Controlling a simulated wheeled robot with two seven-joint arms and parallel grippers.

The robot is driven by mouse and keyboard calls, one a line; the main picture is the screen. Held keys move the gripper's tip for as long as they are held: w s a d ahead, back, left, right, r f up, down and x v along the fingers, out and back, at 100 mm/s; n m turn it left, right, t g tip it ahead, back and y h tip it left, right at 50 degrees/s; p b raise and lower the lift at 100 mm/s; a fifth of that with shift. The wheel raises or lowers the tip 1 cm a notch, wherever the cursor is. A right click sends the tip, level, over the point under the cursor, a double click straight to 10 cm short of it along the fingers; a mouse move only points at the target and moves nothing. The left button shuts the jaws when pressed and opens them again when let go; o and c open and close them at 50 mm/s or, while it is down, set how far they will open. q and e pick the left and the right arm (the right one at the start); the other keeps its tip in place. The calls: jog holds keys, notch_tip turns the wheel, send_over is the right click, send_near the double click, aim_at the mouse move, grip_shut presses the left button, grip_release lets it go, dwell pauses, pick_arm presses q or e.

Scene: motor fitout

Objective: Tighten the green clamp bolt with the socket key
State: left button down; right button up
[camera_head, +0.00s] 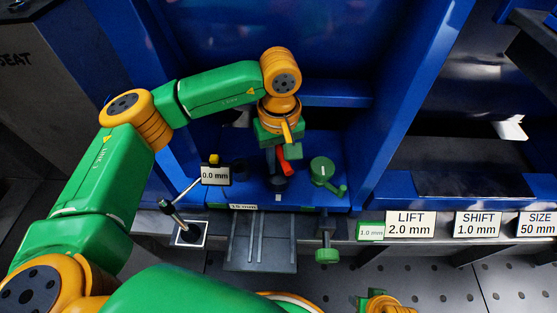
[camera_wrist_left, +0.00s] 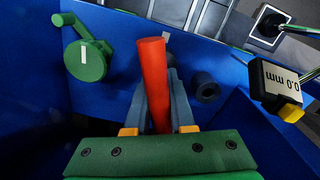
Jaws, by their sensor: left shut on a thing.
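My left gripper (camera_head: 280,163) is shut on a red bar, which I take for the socket key (camera_head: 284,162). In the left wrist view the key (camera_wrist_left: 155,75) stands between the grey fingers (camera_wrist_left: 157,105) as a red cylinder. A green round part with a side handle (camera_head: 322,171) is to the right of the gripper, apart from it; it also shows in the left wrist view (camera_wrist_left: 87,61). A green knob (camera_head: 327,255) is lower, at the front edge. I cannot tell which is the clamp bolt. Only a green and orange piece of my right arm shows, at the bottom edge.
A dark hollow cylinder (camera_wrist_left: 205,87) is beside the fingers on the blue bed. A gauge reading 0.0 mm (camera_head: 215,175) on a stand is to the left. Blue walls enclose the bay. A grey slotted plate (camera_head: 262,242) is in front. LIFT, SHIFT and SIZE signs (camera_head: 410,224) line the right ledge.

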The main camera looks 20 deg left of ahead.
aim_at(278, 147)
pick_arm(q)
jog(key=shift+n, duration=0.4)
notch_tip(278, 147, up, 8)
jog(key=p, duration=0.6)
jog(key=shift+f, duration=0.15)
jog(key=shift+f, duration=0.1)
